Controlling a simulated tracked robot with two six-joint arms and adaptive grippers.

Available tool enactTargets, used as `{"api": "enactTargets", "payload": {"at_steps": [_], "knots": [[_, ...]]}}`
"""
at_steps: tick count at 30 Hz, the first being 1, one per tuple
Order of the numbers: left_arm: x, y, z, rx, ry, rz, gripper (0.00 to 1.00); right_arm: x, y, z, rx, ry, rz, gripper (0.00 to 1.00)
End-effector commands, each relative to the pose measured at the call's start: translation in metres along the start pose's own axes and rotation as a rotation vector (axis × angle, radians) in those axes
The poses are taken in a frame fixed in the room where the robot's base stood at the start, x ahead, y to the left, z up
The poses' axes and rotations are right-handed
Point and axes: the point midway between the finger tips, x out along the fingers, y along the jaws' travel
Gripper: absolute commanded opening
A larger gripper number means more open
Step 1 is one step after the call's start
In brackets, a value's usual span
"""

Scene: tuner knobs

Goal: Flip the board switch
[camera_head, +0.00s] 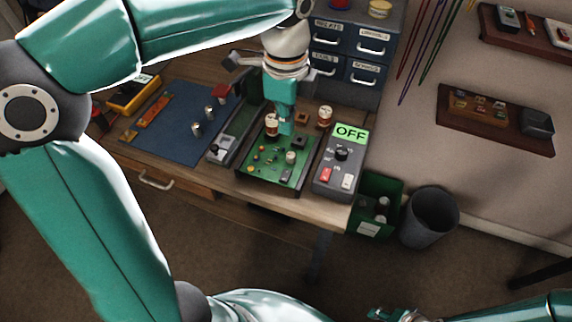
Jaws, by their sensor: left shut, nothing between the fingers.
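The green circuit board (262,178) lies in a dark frame on the workbench, with several small parts on it. A small dark part (299,142) stands near its back right; I cannot tell whether it is the board switch. My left gripper (286,128) points down over the back of the board, its teal fingers shut and empty. They hide part of the board behind them, and I cannot tell whether the tips touch it. My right gripper (388,314) is only partly visible at the bottom edge, away from the bench.
Right of the board stands a grey box (330,187) with a green OFF sign (350,133), a black knob, and red and white switches. A blue mat (175,140) lies left. Drawers (365,72) stand behind. A green crate (372,188) and bin (430,218) are right of the bench.

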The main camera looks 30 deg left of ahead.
Motion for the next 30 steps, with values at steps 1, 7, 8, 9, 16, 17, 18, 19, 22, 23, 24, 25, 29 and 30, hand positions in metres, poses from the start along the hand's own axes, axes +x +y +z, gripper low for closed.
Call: {"api": "enactTargets", "payload": {"at_steps": [1, 7, 8, 9, 16, 17, 18, 19, 22, 23, 24, 25, 29, 30], "knots": [[0.001, 0.000, 0.000, 0.000, 0.000, 0.001, 0.00, 0.000, 0.000, 0.000, 0.000, 0.000, 0.000, 0.40], [0.014, 0.000, 0.000, 0.000, -0.002, 0.003, 0.00, 0.002, 0.001, 0.000, 0.000, 0.000, 0.000, 0.40], [0.018, 0.000, 0.000, 0.000, -0.001, 0.003, 0.00, 0.003, 0.001, 0.000, 0.000, 0.000, 0.000, 0.40], [0.024, 0.001, 0.000, 0.000, -0.002, 0.004, 0.00, 0.004, 0.001, 0.000, 0.000, 0.000, 0.000, 0.40], [0.069, 0.001, 0.001, 0.000, -0.003, 0.005, 0.00, 0.009, 0.003, 0.000, 0.000, 0.000, 0.000, 0.40], [0.075, 0.001, 0.001, 0.000, -0.002, 0.005, 0.00, 0.010, 0.004, 0.000, 0.000, 0.000, 0.000, 0.40], [0.083, 0.001, 0.001, 0.001, -0.002, 0.006, 0.00, 0.011, 0.004, 0.000, 0.000, 0.000, 0.000, 0.40], [0.089, 0.001, 0.000, 0.000, -0.002, 0.005, 0.00, 0.011, 0.004, 0.000, 0.000, 0.000, 0.000, 0.40], [0.108, 0.001, 0.001, -0.001, -0.001, 0.004, 0.00, 0.013, 0.005, 0.000, 0.000, 0.000, 0.000, 0.40], [0.112, 0.001, 0.001, -0.001, -0.002, 0.005, 0.00, 0.013, 0.005, 0.000, 0.000, 0.000, 0.000, 0.40], [0.118, 0.001, 0.001, 0.000, -0.002, 0.003, 0.00, 0.013, 0.005, 0.000, 0.000, 0.000, 0.000, 0.40], [0.122, 0.001, 0.001, 0.000, -0.002, 0.004, 0.00, 0.013, 0.005, 0.000, 0.000, 0.000, 0.000, 0.40], [0.135, 0.000, 0.000, -0.001, 0.000, 0.002, 0.00, 0.014, 0.005, 0.000, 0.000, 0.000, 0.000, 0.40], [0.137, 0.000, 0.001, -0.001, 0.000, 0.002, 0.00, 0.014, 0.005, 0.000, 0.000, 0.000, 0.000, 0.40]]}}
